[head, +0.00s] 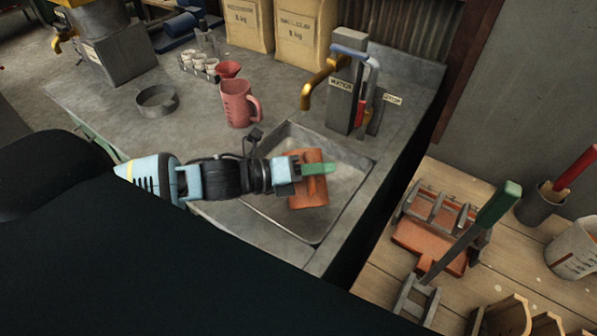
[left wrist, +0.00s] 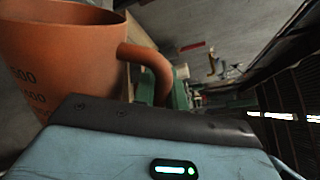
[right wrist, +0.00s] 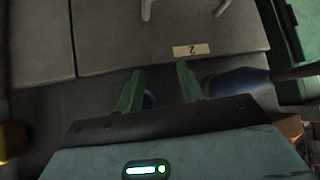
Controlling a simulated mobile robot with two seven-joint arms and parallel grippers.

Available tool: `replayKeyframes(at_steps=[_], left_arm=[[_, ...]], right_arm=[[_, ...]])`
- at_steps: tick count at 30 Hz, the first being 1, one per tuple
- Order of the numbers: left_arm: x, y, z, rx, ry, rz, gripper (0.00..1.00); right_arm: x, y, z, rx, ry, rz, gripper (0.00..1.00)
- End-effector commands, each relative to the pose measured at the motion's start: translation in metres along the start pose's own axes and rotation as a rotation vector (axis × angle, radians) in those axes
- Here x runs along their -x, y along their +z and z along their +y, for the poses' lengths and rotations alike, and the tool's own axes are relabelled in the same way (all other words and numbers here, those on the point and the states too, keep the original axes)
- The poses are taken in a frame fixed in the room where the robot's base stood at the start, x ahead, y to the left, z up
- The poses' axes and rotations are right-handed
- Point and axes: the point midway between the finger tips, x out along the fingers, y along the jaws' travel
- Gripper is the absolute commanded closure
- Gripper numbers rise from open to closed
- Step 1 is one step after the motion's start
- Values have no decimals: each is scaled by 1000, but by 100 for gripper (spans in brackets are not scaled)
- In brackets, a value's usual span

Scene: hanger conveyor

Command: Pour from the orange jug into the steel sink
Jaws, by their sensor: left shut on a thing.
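The orange jug (head: 306,190) is held over the steel sink (head: 262,215) and looks tipped over in the head view. My left gripper (head: 318,168) is shut on it, with a green finger across it. In the left wrist view the jug (left wrist: 65,60) fills the upper left, with its dark measuring marks and curved handle showing; its contents are hidden. No stream of liquid shows. My right gripper (right wrist: 158,88) is open and empty in the right wrist view, in front of grey panels; it does not show in the head view.
A brass tap (head: 318,84) rises at the sink's back edge. A wooden table (head: 375,270) with tools stands at the right, past a dark gap.

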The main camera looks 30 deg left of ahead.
Motion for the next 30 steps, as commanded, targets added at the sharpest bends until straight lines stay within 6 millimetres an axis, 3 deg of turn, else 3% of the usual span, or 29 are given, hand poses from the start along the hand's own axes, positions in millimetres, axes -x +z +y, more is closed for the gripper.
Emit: replayKeyframes(at_steps=[30], left_arm=[[-1,8,4,102,-2,20,100]], right_arm=[[0,-1,0,-1,0,5,62]])
